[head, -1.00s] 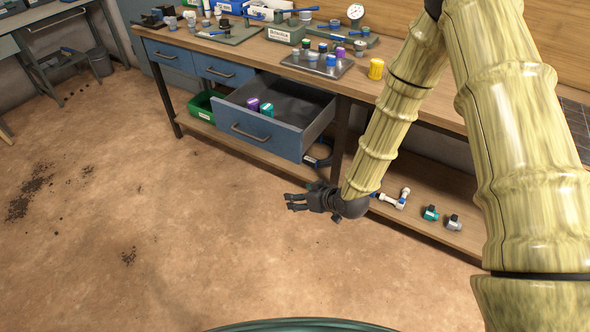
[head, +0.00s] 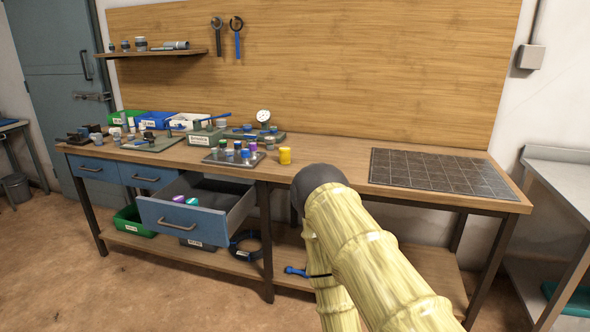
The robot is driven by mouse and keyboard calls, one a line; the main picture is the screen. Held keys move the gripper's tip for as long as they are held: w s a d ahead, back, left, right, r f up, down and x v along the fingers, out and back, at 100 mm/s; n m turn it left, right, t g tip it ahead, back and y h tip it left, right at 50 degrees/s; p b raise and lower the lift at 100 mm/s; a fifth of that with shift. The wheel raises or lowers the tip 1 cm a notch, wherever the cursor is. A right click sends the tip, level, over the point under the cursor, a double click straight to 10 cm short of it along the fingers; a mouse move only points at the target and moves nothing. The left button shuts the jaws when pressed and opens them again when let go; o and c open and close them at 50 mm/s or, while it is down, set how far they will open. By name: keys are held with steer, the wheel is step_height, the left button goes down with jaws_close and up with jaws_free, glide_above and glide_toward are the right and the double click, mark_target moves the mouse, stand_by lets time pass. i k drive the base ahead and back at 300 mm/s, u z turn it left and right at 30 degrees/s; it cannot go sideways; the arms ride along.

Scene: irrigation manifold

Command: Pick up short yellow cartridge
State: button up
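The short yellow cartridge (head: 285,155) stands upright on the wooden workbench (head: 330,164), just right of a dark tray of cartridges. My arm reaches in from the lower right, and its dark joint is in front of the bench edge, right of the yellow cartridge. My gripper is not visible in the current head view; it is hidden behind the arm or outside the picture.
The tray (head: 216,160) holds several small cartridges. An open blue drawer (head: 180,221) juts out below, with purple and teal cartridges inside. A dark grid mat (head: 440,173) lies at the right. A gauge (head: 263,116) stands behind. The bench between cartridge and mat is clear.

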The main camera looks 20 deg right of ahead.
mark_target(284, 151)
steer(key=u, duration=0.1)
steer(key=k, duration=0.5)
steer(key=z, duration=0.85)
steer(key=i, duration=1.75)
steer(key=u, duration=0.9)
